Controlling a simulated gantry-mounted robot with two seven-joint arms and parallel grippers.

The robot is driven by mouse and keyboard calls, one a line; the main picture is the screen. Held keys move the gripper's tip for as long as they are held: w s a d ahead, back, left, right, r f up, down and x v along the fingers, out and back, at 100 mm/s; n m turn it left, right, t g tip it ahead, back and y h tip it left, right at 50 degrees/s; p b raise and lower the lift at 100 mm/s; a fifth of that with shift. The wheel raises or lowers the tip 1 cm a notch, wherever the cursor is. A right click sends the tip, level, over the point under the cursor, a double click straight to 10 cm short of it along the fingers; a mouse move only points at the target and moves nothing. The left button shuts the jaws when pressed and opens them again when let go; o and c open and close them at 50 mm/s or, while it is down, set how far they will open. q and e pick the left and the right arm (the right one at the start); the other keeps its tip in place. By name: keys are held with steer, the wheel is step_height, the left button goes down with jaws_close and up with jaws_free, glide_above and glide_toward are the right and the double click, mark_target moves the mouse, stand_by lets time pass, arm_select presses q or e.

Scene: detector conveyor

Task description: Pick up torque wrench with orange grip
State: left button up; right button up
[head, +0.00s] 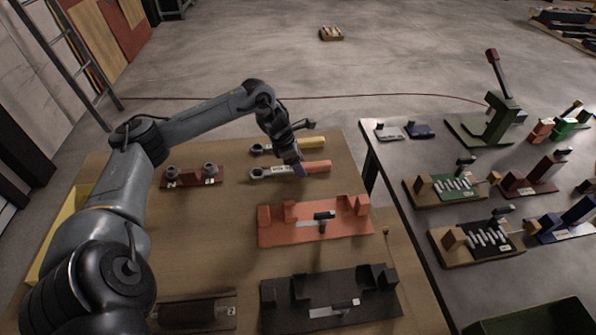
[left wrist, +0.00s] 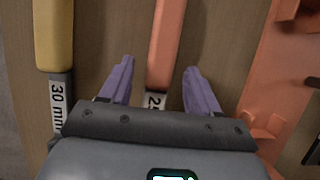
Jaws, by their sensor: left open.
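The torque wrench with orange grip (head: 317,167) lies flat on the wooden table, its ratchet head to the left. My left gripper (head: 300,168) is over the wrench, near where the grip meets the metal shaft. In the left wrist view the orange grip (left wrist: 167,45) runs between the two purple fingers of my left gripper (left wrist: 160,88). The fingers are open, with a gap on each side of the wrench. A label starting with "2" is partly hidden by the gripper body. My right gripper is not in view.
A yellow-grip wrench (head: 305,144), labelled 30 mm in the wrist view (left wrist: 54,45), lies parallel just behind. An orange fixture (head: 330,232) stands in front. A black fixture (head: 375,308) is nearer, and a dark red holder (head: 190,183) is left. A grey table (head: 400,165) stands right.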

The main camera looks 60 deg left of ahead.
arm_select(q)
steer(key=shift+w+f, duration=0.15)
steer(key=shift+f, duration=0.25)
jaws_close()
steer(key=shift+r, duration=0.1)
